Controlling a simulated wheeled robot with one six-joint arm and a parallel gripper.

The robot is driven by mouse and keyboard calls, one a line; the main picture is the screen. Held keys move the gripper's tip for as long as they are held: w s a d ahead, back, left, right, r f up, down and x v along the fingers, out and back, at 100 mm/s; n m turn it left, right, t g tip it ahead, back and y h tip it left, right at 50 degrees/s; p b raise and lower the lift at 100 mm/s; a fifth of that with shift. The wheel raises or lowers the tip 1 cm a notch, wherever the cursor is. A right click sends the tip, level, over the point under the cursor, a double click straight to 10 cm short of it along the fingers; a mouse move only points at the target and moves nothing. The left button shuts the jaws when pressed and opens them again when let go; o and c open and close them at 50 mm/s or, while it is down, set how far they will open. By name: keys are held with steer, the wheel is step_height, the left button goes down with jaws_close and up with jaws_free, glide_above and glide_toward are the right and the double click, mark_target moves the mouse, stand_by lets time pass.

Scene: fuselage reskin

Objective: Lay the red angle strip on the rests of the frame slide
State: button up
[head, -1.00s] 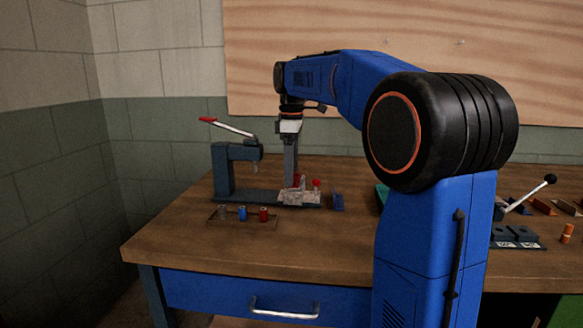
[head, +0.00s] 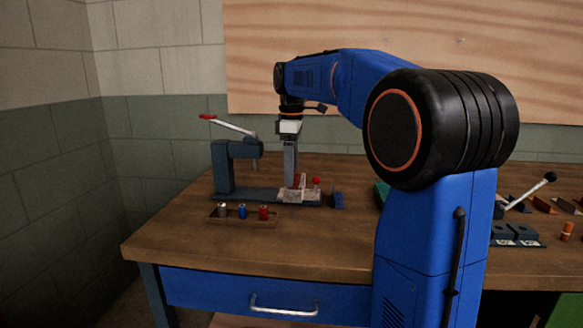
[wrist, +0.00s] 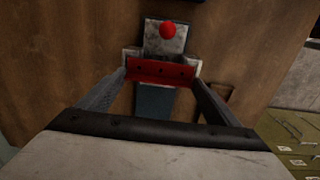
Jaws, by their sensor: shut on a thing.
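My gripper (head: 290,186) is shut on the red angle strip, pointing straight down at the right end of the press base. In the wrist view the red angle strip (wrist: 162,72) lies crosswise between the two fingertips (wrist: 160,80), with small dark holes along it. The frame slide (wrist: 165,42) is a worn grey metal piece with a red knob, just beyond the strip; it also shows in the head view (head: 310,195). The strip is at or just above the slide. Whether it touches the rests I cannot tell.
A dark press (head: 224,172) with a red-tipped lever stands left of my gripper. In front, a small tray (head: 225,222) holds grey, blue and red cylinders. A blue piece (head: 338,200) lies right of the slide. The table front is clear.

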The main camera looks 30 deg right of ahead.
steer(key=shift+f, duration=0.3)
